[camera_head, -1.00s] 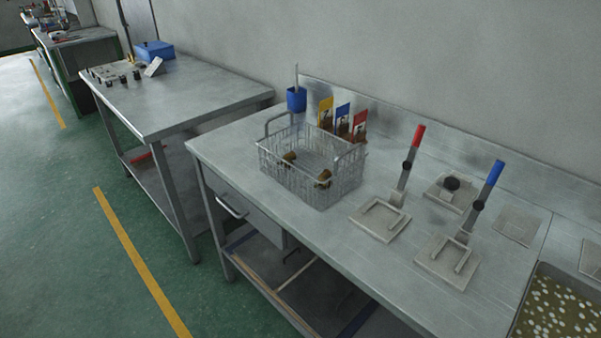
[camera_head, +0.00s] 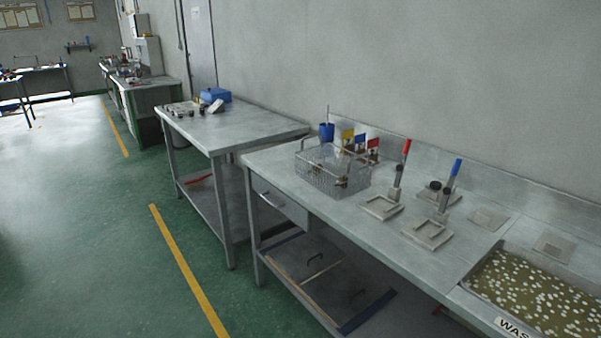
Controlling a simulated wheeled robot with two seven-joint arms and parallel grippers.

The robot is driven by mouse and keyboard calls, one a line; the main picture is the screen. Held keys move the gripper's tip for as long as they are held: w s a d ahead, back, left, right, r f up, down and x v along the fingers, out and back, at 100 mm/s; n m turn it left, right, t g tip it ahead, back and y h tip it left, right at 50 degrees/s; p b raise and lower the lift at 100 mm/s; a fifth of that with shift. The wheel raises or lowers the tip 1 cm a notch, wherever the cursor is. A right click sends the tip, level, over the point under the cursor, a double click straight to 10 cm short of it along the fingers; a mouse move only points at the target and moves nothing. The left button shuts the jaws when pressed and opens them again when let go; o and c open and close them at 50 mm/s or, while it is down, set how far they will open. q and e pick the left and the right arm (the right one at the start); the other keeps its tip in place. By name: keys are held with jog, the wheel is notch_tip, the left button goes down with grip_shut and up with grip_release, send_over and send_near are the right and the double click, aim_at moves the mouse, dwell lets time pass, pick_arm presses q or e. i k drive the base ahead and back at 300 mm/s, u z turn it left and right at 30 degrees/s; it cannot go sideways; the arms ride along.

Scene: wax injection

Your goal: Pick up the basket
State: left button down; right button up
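The basket (camera_head: 322,176) is a grey wire basket with raised handles at its ends. It stands upright on the metal workbench (camera_head: 290,170), near the bench's left end and front edge. A few small brown pieces lie in it, partly hidden by the mesh. Neither of my grippers shows in the head view, and nothing touches the basket.
Behind the basket are a blue cup (camera_head: 327,132) and small yellow, blue and red cards. To its right stand tools with a red handle (camera_head: 406,150) and a blue handle (camera_head: 456,167). A tray of pale pellets (camera_head: 540,295) is at right. Floor (camera_head: 110,240) at left is clear.

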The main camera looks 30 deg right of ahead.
aim_at(348, 172)
jog(key=u, duration=0.35)
jog(key=i, duration=1.35)
jog(key=z, duration=1.05)
jog(key=i, duration=0.85)
jog(key=z, duration=0.85)
